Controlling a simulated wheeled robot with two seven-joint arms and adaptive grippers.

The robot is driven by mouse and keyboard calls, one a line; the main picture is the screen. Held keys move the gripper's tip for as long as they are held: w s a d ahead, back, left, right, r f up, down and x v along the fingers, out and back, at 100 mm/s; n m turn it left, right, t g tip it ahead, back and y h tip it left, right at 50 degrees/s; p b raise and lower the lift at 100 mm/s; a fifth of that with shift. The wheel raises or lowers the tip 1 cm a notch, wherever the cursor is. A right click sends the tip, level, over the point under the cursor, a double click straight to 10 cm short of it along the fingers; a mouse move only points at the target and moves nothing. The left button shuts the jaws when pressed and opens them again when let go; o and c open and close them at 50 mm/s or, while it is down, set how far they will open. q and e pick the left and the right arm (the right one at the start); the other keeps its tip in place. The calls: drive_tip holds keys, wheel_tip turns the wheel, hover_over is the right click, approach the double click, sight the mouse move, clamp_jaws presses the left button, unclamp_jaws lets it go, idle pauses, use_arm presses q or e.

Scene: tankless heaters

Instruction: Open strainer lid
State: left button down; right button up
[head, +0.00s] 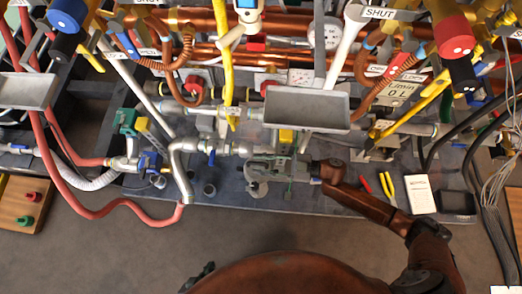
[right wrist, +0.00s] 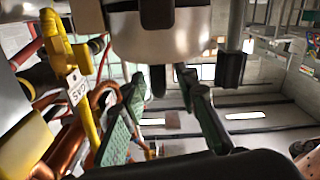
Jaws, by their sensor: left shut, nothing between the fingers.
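My right arm comes in from the right in the head view, with its grey-green gripper (head: 266,175) low over the grey bench, below the pipework. The right wrist view shows its green-padded fingers (right wrist: 162,118) spread wide, with a clear gap between them. A pale fitting with a dark stub (right wrist: 157,80) shows at the top, behind the gap; I cannot tell if it is the strainer. A dark part of what looks like my left gripper (head: 201,276) shows at the bottom edge, shut and empty. I cannot pick out the strainer lid with certainty.
A grey tray-like box (head: 305,108) hangs above the right gripper. A silver bent pipe (head: 181,172) with a red hose (head: 120,212) stands to its left. Yellow pliers (head: 387,187), a white card (head: 420,194) and a black box (head: 457,203) lie to the right. Overhead pipes crowd the back.

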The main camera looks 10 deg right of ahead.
clamp_jaws()
use_arm(q)
drive_tip(key=shift+s+r, duration=0.1)
drive_tip(key=shift+r, duration=0.1)
use_arm(e)
drive_tip(key=shift+w+d+r, duration=0.1)
drive_tip(key=shift+w+r, duration=0.05)
idle(0.4)
